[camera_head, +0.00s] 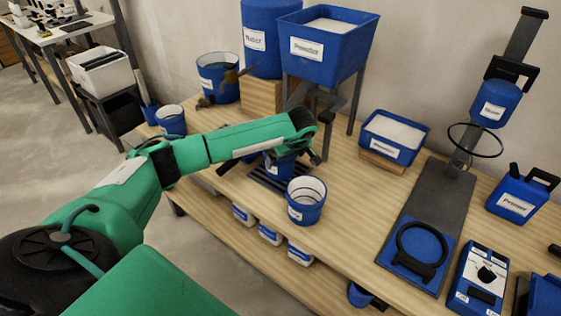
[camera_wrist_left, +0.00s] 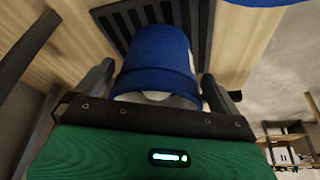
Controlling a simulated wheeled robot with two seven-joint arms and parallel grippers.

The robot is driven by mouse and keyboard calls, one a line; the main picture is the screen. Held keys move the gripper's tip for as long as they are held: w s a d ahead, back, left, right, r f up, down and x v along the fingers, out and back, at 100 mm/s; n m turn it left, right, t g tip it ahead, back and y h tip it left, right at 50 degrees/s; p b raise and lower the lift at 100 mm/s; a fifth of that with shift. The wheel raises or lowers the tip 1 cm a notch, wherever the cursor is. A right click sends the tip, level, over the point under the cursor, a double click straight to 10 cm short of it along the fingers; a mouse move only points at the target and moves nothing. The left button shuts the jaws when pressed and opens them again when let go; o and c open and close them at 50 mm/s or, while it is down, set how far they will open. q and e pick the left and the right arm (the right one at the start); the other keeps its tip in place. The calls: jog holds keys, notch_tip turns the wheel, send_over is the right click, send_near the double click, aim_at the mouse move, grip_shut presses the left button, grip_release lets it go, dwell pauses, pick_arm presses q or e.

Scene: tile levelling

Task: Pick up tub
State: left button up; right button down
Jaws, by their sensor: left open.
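A blue tub (camera_head: 280,168) stands on a dark slatted grate on the wooden bench, partly hidden under my left gripper (camera_head: 298,150). In the left wrist view the blue tub (camera_wrist_left: 155,58) lies between the two dark fingers of my left gripper, with the slats behind it. The jaws are open, one finger on each side of the tub; I cannot tell whether either touches it. A second blue tub (camera_head: 306,203), open with a pale inside, stands just right and in front of the grate. My right gripper is not in view.
A raised blue powder bin (camera_head: 325,48) on dark legs and a blue water container (camera_head: 270,40) stand behind. A blue tray (camera_head: 394,138), a stand with a ring (camera_head: 474,140) and a control box (camera_head: 481,280) are to the right. A lower shelf holds several labelled tubs.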

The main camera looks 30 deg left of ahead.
pick_arm(q)
jog(key=a, duration=0.1)
jog(key=w+a, duration=0.1)
jog(key=a, duration=0.1)
jog(key=shift+w+a+f, duration=0.15)
jog(key=shift+w+f, duration=0.1)
jog(key=shift+f, duration=0.1)
jog(key=shift+w+a+f, duration=0.1)
jog(key=shift+a+f, duration=0.05)
jog(key=shift+f, duration=0.1)
jog(key=shift+c, duration=0.2)
jog(key=c, duration=1.1)
jog(key=shift+r, duration=0.1)
jog(key=c, duration=0.3)
jog(key=shift+r, duration=0.1)
jog(key=shift+c, duration=0.2)
